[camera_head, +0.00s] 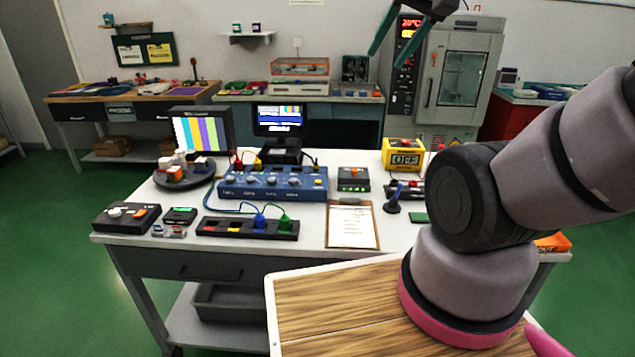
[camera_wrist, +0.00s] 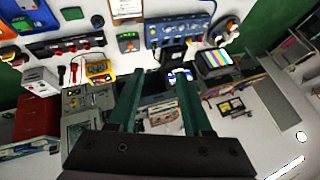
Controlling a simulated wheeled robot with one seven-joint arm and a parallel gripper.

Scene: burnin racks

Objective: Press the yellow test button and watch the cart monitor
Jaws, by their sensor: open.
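A monitor with colour bars (camera_head: 203,133) stands at the back left of the white-topped bench; it also shows in the wrist view (camera_wrist: 215,58). A smaller monitor (camera_head: 281,120) with a colour-bar and blue screen stands to its right. A yellow box (camera_head: 403,155) with a display that seems to read OFF stands at the back right; it shows in the wrist view too (camera_wrist: 100,70). I cannot make out which control is the yellow test button. My gripper (camera_head: 386,58) is raised high above and beyond the bench, open and empty, its green fingers apart in the wrist view (camera_wrist: 160,77).
The bench top (camera_head: 305,228) holds a blue knob panel (camera_head: 272,183), a black socket strip (camera_head: 247,228), a black control box (camera_head: 127,217), a small grey box (camera_head: 353,180) and a clipboard (camera_head: 352,226). A tall oven-like cabinet (camera_head: 440,75) stands behind. Green floor is clear at left.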

